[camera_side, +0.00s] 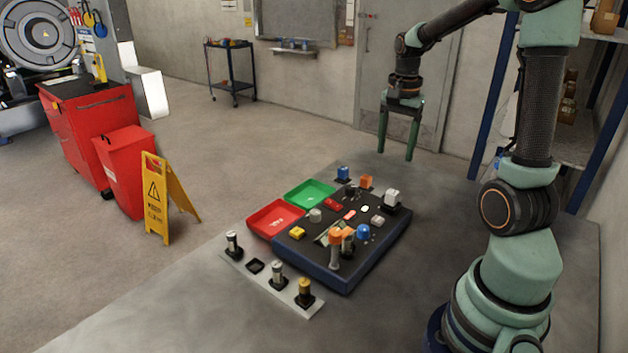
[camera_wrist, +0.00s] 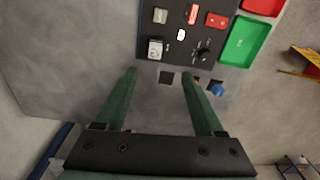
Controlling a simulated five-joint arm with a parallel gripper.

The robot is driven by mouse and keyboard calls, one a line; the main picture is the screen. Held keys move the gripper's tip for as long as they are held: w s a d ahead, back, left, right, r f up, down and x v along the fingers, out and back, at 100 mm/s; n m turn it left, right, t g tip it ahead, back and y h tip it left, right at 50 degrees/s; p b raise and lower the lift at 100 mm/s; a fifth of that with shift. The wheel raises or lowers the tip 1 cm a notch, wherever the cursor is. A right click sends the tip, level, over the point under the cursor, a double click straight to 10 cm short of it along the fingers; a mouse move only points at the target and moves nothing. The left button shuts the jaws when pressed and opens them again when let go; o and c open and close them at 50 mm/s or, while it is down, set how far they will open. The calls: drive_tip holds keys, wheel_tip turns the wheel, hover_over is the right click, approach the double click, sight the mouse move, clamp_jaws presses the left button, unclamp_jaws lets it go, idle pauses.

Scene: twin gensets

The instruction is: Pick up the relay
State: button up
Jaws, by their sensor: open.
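I cannot tell for certain which part is the relay. Candidates are a blue block (camera_side: 343,173) and an orange block (camera_side: 366,181) on dark pads behind the panel, and a whitish block (camera_side: 391,196) at the panel's far right corner. In the wrist view the whitish block (camera_wrist: 155,47) lies just beyond the fingertips. The blue block (camera_wrist: 217,88) is right of the fingers, and the orange one is mostly hidden behind the right finger. My gripper (camera_side: 396,156) is open and empty, above and behind these blocks.
The dark panel (camera_side: 312,261) carries several knobs, buttons and blocks. A red tray (camera_side: 262,222) and a green tray (camera_side: 297,196) adjoin its left side. A strip (camera_side: 288,295) with several cylinders lies in front. Bare table (camera_side: 200,290) surrounds them. A yellow sign (camera_side: 154,205) stands on the floor.

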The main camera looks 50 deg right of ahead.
sight(394, 192)
drive_tip(key=shift+m, duration=0.5)
drive_tip(key=f, duration=0.4)
drive_tip(key=d+f, duration=0.1)
drive_tip(key=f, duration=0.8)
drive_tip(key=shift+s+d, duration=0.15)
drive_tip(key=shift+s, duration=0.2)
drive_tip(key=shift+r, duration=0.1)
clamp_jaws()
